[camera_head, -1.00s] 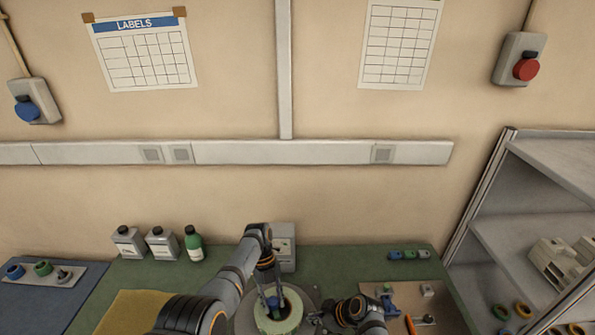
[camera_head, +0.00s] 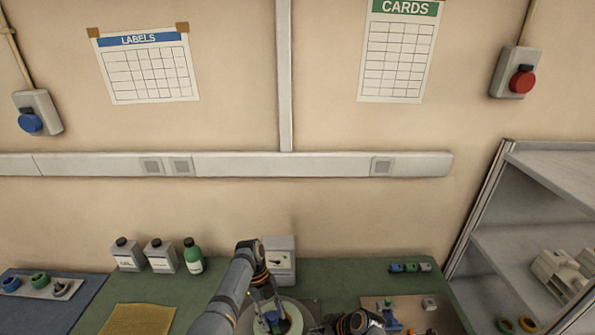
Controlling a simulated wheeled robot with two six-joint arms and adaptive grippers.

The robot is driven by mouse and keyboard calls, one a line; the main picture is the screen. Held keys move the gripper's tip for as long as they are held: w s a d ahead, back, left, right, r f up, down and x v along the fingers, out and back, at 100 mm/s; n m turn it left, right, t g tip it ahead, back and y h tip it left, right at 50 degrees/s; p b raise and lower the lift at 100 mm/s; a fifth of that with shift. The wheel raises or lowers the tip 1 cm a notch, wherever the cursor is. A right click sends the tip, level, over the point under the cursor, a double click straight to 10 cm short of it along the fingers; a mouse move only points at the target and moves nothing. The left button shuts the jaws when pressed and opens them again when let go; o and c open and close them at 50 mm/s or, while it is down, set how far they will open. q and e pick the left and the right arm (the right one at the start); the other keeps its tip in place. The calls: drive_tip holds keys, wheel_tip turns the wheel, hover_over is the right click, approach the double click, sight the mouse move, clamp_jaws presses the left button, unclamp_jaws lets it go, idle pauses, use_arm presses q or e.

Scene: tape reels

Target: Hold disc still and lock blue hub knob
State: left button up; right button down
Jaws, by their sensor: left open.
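The pale green disc (camera_head: 291,315) lies near the bottom edge of the view, on a grey plate on the green bench. The blue hub knob (camera_head: 271,318) shows at its middle, partly hidden by my left gripper. My left gripper (camera_head: 265,303) points down over the disc's middle, with its fingers apart around or just above the knob; I cannot tell whether they touch it. My right arm (camera_head: 352,322) comes in low, at the right side of the disc. Its fingers are too small and dark to read.
A grey box (camera_head: 279,260) stands behind the disc. White bottles (camera_head: 126,254) and a green bottle (camera_head: 193,257) stand at the back left. A yellow mat (camera_head: 138,319) lies at the left, a brown board (camera_head: 410,312) with small parts at the right. Grey shelves (camera_head: 520,222) stand further right.

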use_arm(q)
drive_tip(key=n+t+h, duration=0.1)
drive_tip(key=n, duration=0.3)
drive_tip(key=shift+s+f, duration=0.1)
drive_tip(key=shift+s, duration=0.05)
use_arm(e)
drive_tip(key=shift+s+d+f, duration=0.1)
drive_tip(key=shift+s+f, duration=0.15)
drive_tip(key=shift+f, duration=0.1)
use_arm(q)
drive_tip(key=n+t, duration=0.1)
drive_tip(key=n, duration=0.2)
drive_tip(key=n+t, duration=0.1)
drive_tip(key=n, duration=0.1)
drive_tip(key=shift+n+t+h, duration=0.3)
drive_tip(key=shift+n, duration=0.1)
drive_tip(key=c, duration=0.8)
